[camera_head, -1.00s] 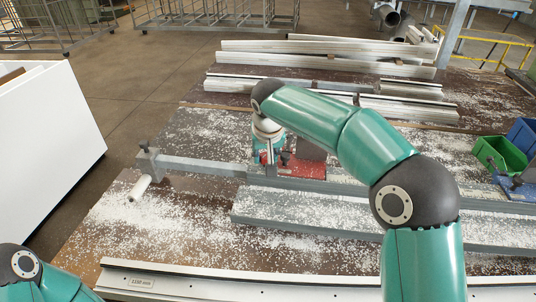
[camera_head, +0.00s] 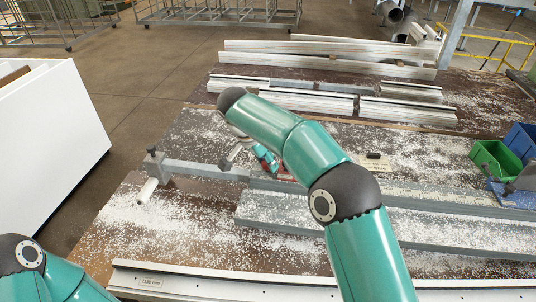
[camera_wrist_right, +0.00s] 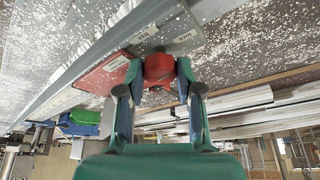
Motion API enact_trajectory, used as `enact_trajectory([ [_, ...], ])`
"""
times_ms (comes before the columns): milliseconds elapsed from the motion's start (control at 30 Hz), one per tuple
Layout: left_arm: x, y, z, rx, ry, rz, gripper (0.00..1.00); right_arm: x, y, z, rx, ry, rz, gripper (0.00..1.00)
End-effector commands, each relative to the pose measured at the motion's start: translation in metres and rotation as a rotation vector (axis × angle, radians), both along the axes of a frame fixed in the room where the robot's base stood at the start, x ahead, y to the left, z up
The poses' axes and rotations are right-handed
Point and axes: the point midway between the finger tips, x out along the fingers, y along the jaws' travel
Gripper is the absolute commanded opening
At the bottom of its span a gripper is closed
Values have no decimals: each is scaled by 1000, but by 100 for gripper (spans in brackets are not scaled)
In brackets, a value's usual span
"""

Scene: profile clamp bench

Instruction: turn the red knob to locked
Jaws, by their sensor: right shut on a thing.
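The red knob (camera_wrist_right: 158,68) shows in the right wrist view, between the two fingers of my right gripper (camera_wrist_right: 160,73), which is shut on it. A red plate (camera_wrist_right: 97,74) with small white labels lies beside the knob. In the head view my right gripper (camera_head: 264,157) is low over the bench, tilted, and my arm hides most of the red plate (camera_head: 286,174). The knob cannot be made out there, and I cannot tell its exact setting. My left gripper is out of view; only part of my left arm shows at the bottom left.
A long grey rail (camera_head: 205,170) with an end block crosses the bench, which is strewn with white chips. Metal profiles (camera_head: 330,62) lie at the back. A green bin (camera_head: 497,162) and a blue bin (camera_head: 521,138) stand at the right. A white panel (camera_head: 50,135) stands at the left.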

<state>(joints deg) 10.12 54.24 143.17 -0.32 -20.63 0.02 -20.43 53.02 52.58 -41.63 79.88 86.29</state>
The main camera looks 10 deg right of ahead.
Motion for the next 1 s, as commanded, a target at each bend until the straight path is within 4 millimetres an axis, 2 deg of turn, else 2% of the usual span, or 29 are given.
enact_trajectory([
  [33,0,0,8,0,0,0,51,1,-1,4,-2,-2,-33,1],
  [300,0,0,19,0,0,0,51,1,-2,3,-2,-2,-151,1],
  [867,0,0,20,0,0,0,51,1,-2,1,-3,-1,-182,1],
  [900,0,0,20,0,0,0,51,1,-2,1,-3,-1,-182,41],
  [1000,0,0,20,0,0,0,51,1,-2,0,-2,0,-181,57],
])
